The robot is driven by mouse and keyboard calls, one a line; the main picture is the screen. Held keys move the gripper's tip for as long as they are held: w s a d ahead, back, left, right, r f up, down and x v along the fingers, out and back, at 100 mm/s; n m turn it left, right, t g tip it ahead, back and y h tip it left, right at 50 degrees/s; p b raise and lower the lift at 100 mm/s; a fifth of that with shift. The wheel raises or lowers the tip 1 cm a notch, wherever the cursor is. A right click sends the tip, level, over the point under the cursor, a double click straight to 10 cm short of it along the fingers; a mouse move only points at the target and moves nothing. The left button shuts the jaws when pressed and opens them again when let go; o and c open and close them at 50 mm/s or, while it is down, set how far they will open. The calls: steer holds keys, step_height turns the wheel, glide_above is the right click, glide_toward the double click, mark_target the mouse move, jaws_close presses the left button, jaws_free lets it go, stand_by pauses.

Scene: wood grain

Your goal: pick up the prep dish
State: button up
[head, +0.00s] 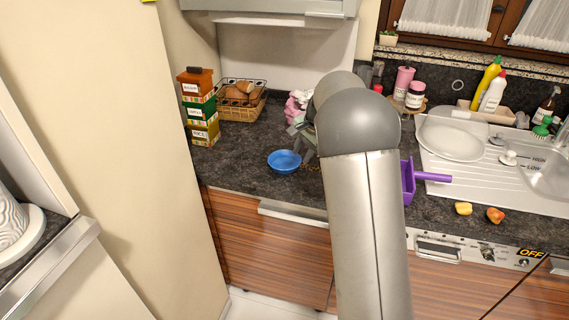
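A small round blue dish (284,163), which looks like the prep dish, sits upright on the dark counter (240,165) near its front edge. My gripper (304,146) is just to the right of the dish, mostly hidden behind my arm. Its grey-green parts show close to the dish's right rim. I cannot tell whether it touches the dish or whether its fingers are open.
Stacked canisters (198,108) and a bread basket (241,100) stand at the back left. A pink and white cloth-like item (297,103) lies behind my gripper. A purple scoop-like container (409,180) is right of my arm. The counter left of the dish is clear.

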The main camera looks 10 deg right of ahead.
mark_target(285, 163)
steer(key=shift+w+p+x, duration=0.15)
steer(key=shift+p+x, duration=0.25)
steer(key=shift+x, duration=1.4)
steer(key=shift+w+p+x, duration=0.15)
steer(key=shift+p+x, duration=0.25)
steer(key=shift+x, duration=1.4)
steer(key=shift+s+a+r, duration=0.1)
steer(key=shift+r, duration=0.05)
jaws_close()
